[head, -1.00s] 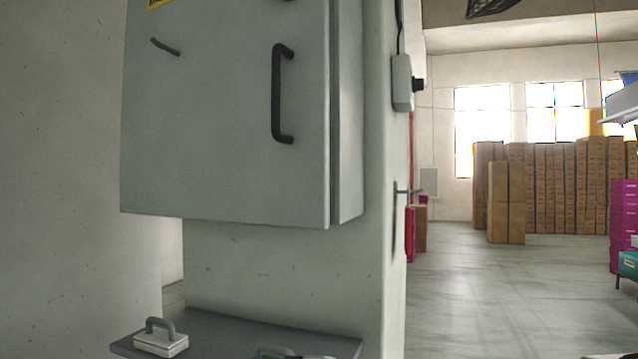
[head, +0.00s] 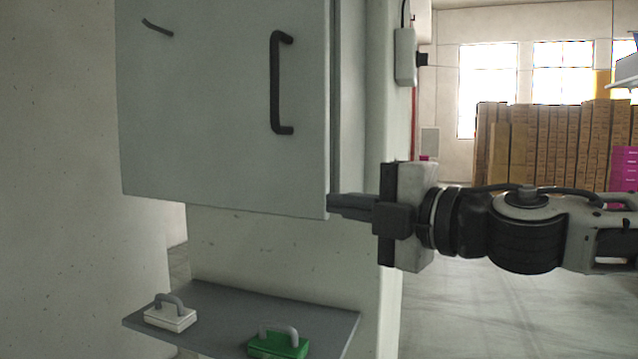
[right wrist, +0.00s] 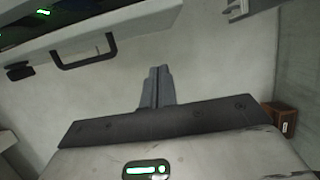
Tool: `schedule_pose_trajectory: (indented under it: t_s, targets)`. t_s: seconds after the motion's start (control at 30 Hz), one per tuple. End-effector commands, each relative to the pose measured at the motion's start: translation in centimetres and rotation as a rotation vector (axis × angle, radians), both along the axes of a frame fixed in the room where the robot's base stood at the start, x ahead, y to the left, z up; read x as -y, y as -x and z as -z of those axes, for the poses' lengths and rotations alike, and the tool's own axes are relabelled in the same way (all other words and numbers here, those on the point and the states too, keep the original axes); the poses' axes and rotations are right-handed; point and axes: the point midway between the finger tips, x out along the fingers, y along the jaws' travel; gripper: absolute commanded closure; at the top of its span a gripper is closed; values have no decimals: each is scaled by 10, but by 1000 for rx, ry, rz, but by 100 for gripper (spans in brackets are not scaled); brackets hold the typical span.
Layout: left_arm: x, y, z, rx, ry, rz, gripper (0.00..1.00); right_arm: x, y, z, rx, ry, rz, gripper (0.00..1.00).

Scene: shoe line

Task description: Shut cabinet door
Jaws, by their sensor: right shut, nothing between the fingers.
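The grey cabinet door (head: 220,110) with its black bar handle (head: 282,82) fills the upper left of the head view. A dark strip runs along its right edge, beside the cabinet's side wall (head: 351,110); I cannot tell how far it stands ajar. My right gripper (head: 335,207) is shut and empty, its tips at the door's lower right corner; I cannot tell whether they touch it. In the right wrist view the shut fingers (right wrist: 157,88) point up the picture, with a black handle (right wrist: 85,52) to their upper left. My left gripper is out of view.
A grey shelf (head: 240,310) below the cabinet bears a white block with a handle (head: 170,316) and a green one (head: 278,344). A switch box (head: 405,56) is on the wall to the right. Brown boxes (head: 550,140) stand far behind; the floor before them is clear.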

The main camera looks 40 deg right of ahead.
Motion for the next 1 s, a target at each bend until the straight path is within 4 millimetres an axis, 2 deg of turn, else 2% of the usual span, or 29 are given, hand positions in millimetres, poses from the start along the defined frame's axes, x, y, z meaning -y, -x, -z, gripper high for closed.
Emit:
schedule_pose_trajectory:
  t_s: [0.03, 0.2, 0.5, 0.7, 1.0]
  targets:
    - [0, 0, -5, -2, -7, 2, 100, -3, -11, -1, -6, -6, -6, 100]
    - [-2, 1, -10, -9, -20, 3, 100, -8, -37, -1, -6, -5, -4, 100]
    - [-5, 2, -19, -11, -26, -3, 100, -14, -65, 0, -4, -4, 0, 100]
    - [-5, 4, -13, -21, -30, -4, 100, 11, -76, -1, 2, -1, 4, 100]
    - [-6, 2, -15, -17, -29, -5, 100, 22, -82, 1, 0, -1, 0, 100]
